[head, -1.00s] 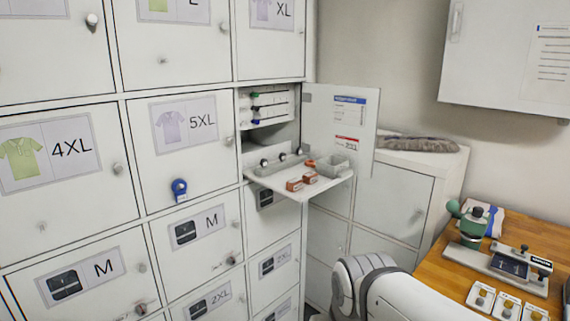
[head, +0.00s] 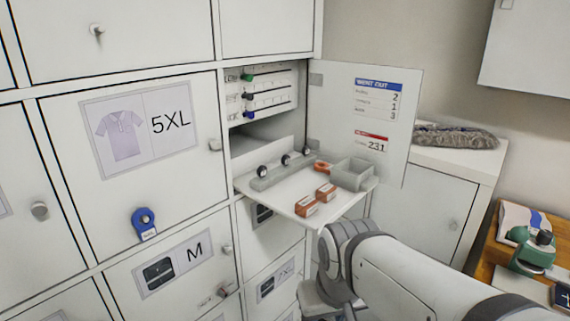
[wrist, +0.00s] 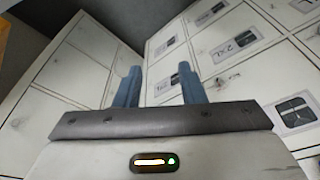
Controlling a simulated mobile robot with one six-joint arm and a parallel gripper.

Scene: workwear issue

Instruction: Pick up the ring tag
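A blue ring with a small white label, which looks like the ring tag (head: 144,222), is on the 5XL locker door (head: 72,150) near its lower edge. An orange ring-like piece (head: 322,166) lies on the fold-out shelf (head: 282,190); I cannot tell exactly what it is. My gripper (wrist: 158,72) shows in the wrist view with its two blue fingers wide apart and nothing between them. In the head view my arm is at the lower right, below the shelf and well apart from the blue ring; the fingers are not clear there.
The shelf juts from an open compartment and also holds two orange-red boxes (head: 306,205), a grey bar (head: 283,170) with knobs, and a grey open box (head: 352,174). Its open door (head: 365,130) stands to the right. A wooden table (head: 486,258) is at the far right.

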